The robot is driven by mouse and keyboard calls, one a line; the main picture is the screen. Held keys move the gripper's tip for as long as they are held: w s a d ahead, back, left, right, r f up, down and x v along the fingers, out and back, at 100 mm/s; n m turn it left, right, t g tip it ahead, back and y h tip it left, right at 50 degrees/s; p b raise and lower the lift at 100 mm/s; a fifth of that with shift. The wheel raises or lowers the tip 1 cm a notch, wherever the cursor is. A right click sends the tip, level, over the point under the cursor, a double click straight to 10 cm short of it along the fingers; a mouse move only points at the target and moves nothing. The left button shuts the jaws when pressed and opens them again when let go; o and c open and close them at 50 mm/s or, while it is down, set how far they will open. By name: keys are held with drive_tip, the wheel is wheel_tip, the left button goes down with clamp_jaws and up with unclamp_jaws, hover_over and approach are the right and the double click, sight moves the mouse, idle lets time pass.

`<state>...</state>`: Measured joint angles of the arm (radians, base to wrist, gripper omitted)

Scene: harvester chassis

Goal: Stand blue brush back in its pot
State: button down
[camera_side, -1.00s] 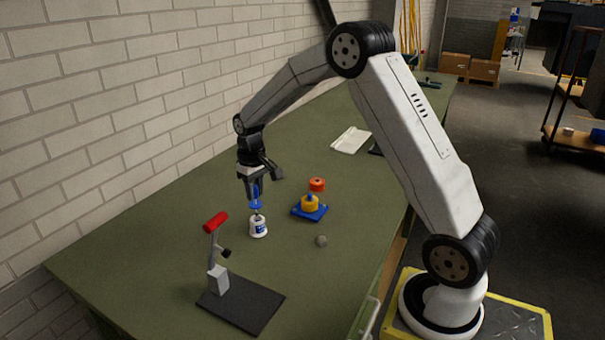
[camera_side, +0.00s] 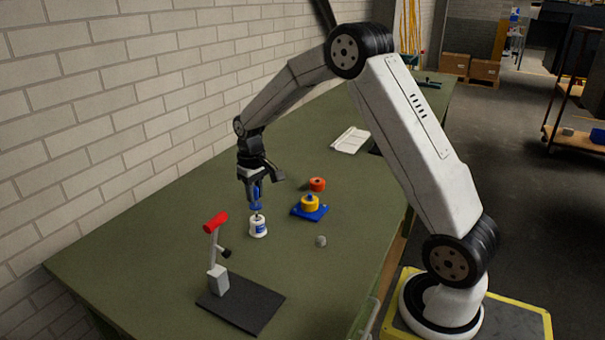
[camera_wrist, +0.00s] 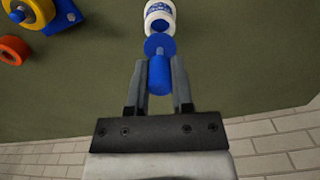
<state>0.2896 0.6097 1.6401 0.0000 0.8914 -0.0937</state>
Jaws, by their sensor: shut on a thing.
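The blue brush (camera_side: 257,197) points down in my gripper (camera_side: 255,193). My gripper is shut on its blue handle, which shows between the two fingers in the wrist view (camera_wrist: 160,72). The white pot (camera_side: 258,228) with a blue label stands upright on the green bench directly below the brush.
A blue base with a yellow ring (camera_side: 309,206) stands right of the pot, with an orange ring (camera_side: 317,185) behind it. A small grey piece (camera_side: 320,241) lies nearby. A red-topped stand on a dark plate (camera_side: 240,303) is in front. A brick wall (camera_side: 120,110) borders the bench.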

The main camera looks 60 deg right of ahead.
sight(256, 206)
drive_tip(key=shift+f, duration=1.9)
idle(1.2)
drive_tip(key=shift+c, duration=2)
unclamp_jaws()
drive_tip(key=shift+r, duration=3.9)
drive_tip(key=s+a+f+n+t, duration=0.1)
drive_tip(key=s+a+f, duration=0.1)
drive_tip(key=s+a, duration=0.5)
drive_tip(key=s+a+f+n+t, duration=0.1)
drive_tip(key=s+a+f, duration=0.1)
drive_tip(key=s+a, duration=0.5)
drive_tip(key=s, duration=0.5)
drive_tip(key=shift+t, duration=0.3)
